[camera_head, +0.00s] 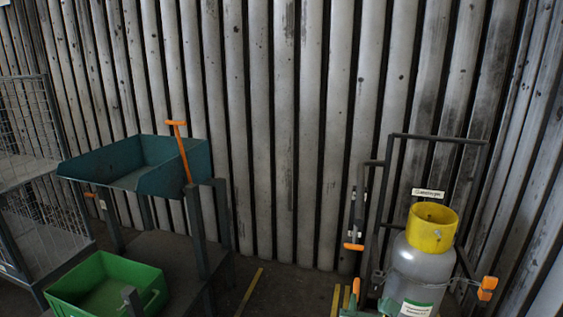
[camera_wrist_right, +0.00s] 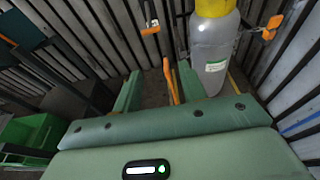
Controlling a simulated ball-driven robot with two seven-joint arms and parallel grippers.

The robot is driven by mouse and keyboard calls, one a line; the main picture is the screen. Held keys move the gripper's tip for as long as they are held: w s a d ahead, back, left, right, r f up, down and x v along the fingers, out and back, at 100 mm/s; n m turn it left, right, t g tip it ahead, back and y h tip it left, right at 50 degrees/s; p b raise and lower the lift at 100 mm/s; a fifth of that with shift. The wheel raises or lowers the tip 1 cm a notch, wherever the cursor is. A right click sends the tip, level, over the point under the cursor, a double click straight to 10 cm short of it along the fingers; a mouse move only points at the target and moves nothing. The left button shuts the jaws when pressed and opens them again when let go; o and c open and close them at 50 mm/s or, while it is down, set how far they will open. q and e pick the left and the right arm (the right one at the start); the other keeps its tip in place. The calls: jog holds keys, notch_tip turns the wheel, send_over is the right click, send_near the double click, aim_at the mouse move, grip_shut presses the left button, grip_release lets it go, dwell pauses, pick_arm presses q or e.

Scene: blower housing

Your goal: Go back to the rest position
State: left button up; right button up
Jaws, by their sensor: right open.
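My right gripper (camera_wrist_right: 157,84) shows in the right wrist view as a pale green body with two green fingers spread apart. No object is held between the fingers. In the head view only small green parts of this gripper (camera_head: 370,309) show at the bottom edge, in front of the grey gas cylinder (camera_head: 405,268). An orange upright piece (camera_wrist_right: 170,80) appears between the fingers in the wrist view, and I cannot tell its distance. My left gripper is in neither view.
The cylinder with a yellow collar (camera_head: 432,228) stands on a dark-framed trolley (camera_head: 438,138) at the right. A teal tray (camera_head: 180,178) on a stand and a green bin (camera_head: 150,298) are at the left, beside a wire-mesh cage (camera_head: 30,120). A corrugated wall (camera_head: 290,120) closes the back.

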jog(key=s+a+f+n+y+p, duration=0.2)
jog(key=s+f+n+y, duration=0.15)
jog(key=f+n, duration=0.9)
jog(key=s+a+f+n+y+p, duration=0.3)
jog(key=f+n, duration=0.4)
jog(key=n, duration=1.1)
jog(key=s+d+f+n+g+p, duration=0.1)
jog(key=s+d+f+n+g, duration=0.2)
jog(key=s+f, duration=0.5)
jog(key=s+d+f+n+g+p, duration=0.1)
jog(key=s+f+n+g, duration=0.35)
jog(key=s+f, duration=0.4)
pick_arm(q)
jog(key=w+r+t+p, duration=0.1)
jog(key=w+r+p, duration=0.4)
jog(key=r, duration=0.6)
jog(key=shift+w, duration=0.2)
pick_arm(e)
jog(key=s+d+n+g+h, duration=0.1)
jog(key=s+d+n+g, duration=0.1)
jog(key=s, duration=1.6)
jog(key=s+d+f+n+g+h, duration=0.1)
jog(key=s+d+n+g, duration=0.2)
jog(key=s, duration=1.6)
jog(key=d+g, duration=0.2)
jog(key=d, duration=0.1)
jog(key=shift+s+d+f, duration=0.15)
jog(key=shift+d+f, duration=0.05)
jog(key=shift+d, duration=0.15)
